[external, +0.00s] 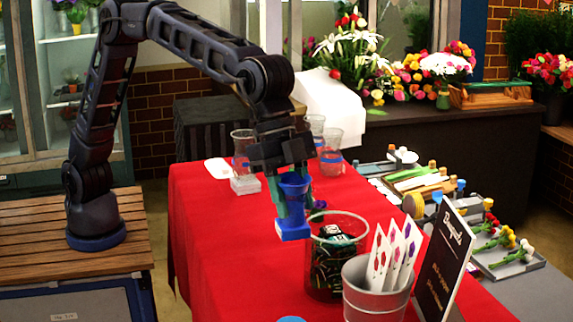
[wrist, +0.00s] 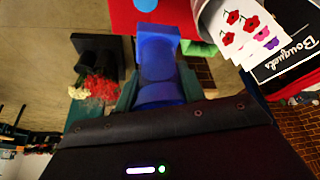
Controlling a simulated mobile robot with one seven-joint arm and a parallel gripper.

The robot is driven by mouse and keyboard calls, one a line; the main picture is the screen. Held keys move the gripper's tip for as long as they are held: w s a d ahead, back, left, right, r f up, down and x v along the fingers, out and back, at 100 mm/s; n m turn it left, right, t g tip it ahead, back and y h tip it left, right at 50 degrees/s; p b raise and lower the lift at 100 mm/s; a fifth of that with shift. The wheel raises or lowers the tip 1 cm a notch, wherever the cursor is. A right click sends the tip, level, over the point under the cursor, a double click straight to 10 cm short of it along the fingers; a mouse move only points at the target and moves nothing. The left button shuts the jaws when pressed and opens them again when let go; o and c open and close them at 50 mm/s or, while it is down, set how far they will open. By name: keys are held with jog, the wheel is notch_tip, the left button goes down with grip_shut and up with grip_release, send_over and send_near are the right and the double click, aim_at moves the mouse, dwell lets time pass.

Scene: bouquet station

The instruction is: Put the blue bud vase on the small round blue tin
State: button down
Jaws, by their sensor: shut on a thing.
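The blue bud vase (external: 293,190) has a flared rim and a square foot. It hangs roughly upright above the red-covered table, its foot clear of the cloth. My gripper (external: 294,203) is shut on it, with a teal finger on each side. In the wrist view the vase (wrist: 157,60) sits between the fingers (wrist: 158,88). The small round blue tin (external: 291,319) shows only as a blue disc cut off by the bottom edge of the external view. In the wrist view the tin (wrist: 146,4) lies on the red cloth beyond the vase's foot, partly cut off by the top edge.
A glass container (external: 335,260) with dark contents stands close right of the vase. A metal bucket (external: 372,295) of flower cards and a black sign (external: 446,265) stand nearer the camera. Glass vases (external: 331,150) stand behind my gripper. The red cloth (external: 215,240) at left is clear.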

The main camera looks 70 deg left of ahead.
jog(key=shift+s+d+r, duration=0.25)
jog(key=shift+d+r, duration=0.1)
jog(key=shift+d, duration=0.3)
jog(key=shift+s+d+r, duration=0.2)
jog(key=shift+d+r, duration=0.1)
jog(key=shift+d, duration=0.3)
send_over(291, 312)
notch_tip(291, 312, down, 20)
jog(key=shift+d+r, duration=0.1)
jog(key=c, duration=0.9)
grip_release()
jog(key=shift+o, duration=0.2)
